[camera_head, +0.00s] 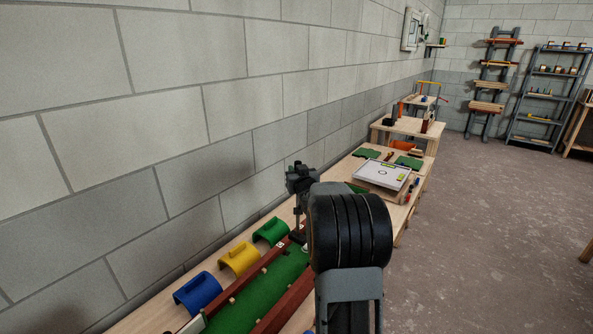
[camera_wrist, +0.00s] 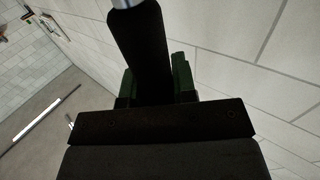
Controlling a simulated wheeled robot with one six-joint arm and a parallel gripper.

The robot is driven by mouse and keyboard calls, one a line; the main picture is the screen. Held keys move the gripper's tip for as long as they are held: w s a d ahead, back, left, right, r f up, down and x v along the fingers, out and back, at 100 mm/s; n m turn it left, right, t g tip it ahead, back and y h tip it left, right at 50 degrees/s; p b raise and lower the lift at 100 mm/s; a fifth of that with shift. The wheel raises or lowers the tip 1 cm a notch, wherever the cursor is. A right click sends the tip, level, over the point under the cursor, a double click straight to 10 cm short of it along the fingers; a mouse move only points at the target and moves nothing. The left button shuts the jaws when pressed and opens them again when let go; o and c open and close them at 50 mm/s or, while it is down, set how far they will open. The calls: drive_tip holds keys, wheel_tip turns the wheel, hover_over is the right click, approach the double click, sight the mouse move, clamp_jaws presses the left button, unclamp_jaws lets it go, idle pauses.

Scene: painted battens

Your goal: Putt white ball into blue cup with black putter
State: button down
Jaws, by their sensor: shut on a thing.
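My gripper (camera_head: 299,180) is above the far end of the lane. It is shut on the black putter (camera_head: 297,217), whose shaft hangs down toward the lane. In the wrist view, the putter's black grip (camera_wrist: 140,45) sits between the dark green finger pads, with a bit of silver shaft at the top edge. A small white spot (camera_head: 305,248) near the putter's low end may be the white ball, partly hidden by my arm.
A yellow cup (camera_head: 239,259) and a green cup (camera_head: 272,231) stand in line with the blue one. Red-brown rails (camera_head: 243,275) border the lane. A block wall (camera_head: 150,130) runs close on the left. Farther along, a white board (camera_head: 382,174) lies on the bench. Open floor is at right.

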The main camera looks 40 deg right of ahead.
wheel_tip(320, 180, down, 8)
drive_tip(key=b, duration=0.6)
drive_tip(key=shift+f, duration=0.2)
drive_tip(key=shift+w+d, duration=0.1)
drive_tip(key=shift+d, duration=0.1)
drive_tip(key=shift+w+d, duration=0.25)
drive_tip(key=shift+d, duration=0.5)
wheel_tip(320, 180, up, 12)
drive_tip(key=p, duration=0.7)
drive_tip(key=shift+p, duration=0.35)
idle(2.9)
